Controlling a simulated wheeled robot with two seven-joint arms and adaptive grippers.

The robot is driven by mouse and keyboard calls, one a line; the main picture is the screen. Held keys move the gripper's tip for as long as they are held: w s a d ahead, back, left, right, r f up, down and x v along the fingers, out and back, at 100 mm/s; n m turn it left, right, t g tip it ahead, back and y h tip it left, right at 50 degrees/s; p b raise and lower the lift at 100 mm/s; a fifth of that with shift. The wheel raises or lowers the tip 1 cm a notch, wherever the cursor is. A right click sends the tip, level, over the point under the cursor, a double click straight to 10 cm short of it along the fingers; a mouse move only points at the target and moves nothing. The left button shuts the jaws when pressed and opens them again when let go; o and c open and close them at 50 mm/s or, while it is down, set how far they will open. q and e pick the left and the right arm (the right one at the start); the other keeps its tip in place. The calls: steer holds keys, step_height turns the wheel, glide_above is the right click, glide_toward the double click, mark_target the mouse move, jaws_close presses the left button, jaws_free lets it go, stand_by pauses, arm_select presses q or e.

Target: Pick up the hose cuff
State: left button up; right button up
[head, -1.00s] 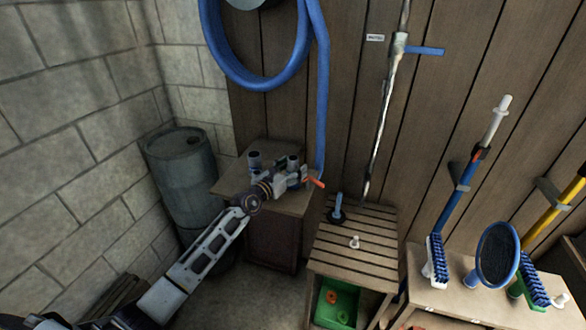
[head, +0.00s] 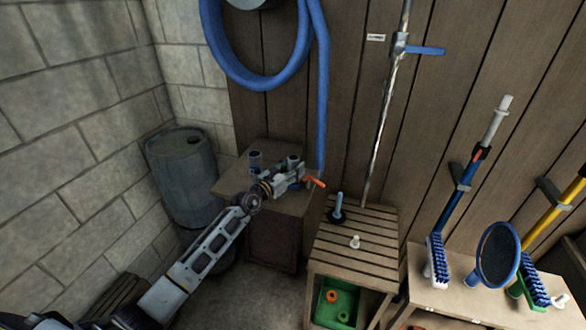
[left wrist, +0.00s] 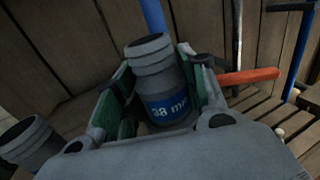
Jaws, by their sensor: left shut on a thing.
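The hose cuff (left wrist: 160,75) is a grey ribbed cylinder with a blue band reading "38 mm". In the left wrist view it stands between the green-padded fingers of my left gripper (left wrist: 158,92), which is shut on it. In the head view my left gripper (head: 291,176) is over the small cabinet top at the back left, and the cuff's dark top (head: 293,160) shows there. A second similar grey cuff (left wrist: 28,143) stands to the left, apart from the fingers; it also shows in the head view (head: 255,160). The right gripper is out of view.
The cabinet (head: 232,187) stands beside a grey barrel (head: 182,165). An orange handle (head: 315,182) juts out right of the gripper. A blue hose (head: 321,110) hangs close behind. A slatted stand (head: 350,262) and a bench with brushes (head: 437,298) are to the right.

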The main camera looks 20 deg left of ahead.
arm_select(q)
step_height(320, 180, up, 9)
steer(key=shift+f+p, duration=0.1)
steer(key=shift+p, duration=0.65)
steer(key=shift+r, duration=0.6)
steer(key=shift+p, duration=0.3)
steer(key=shift+f, duration=0.15)
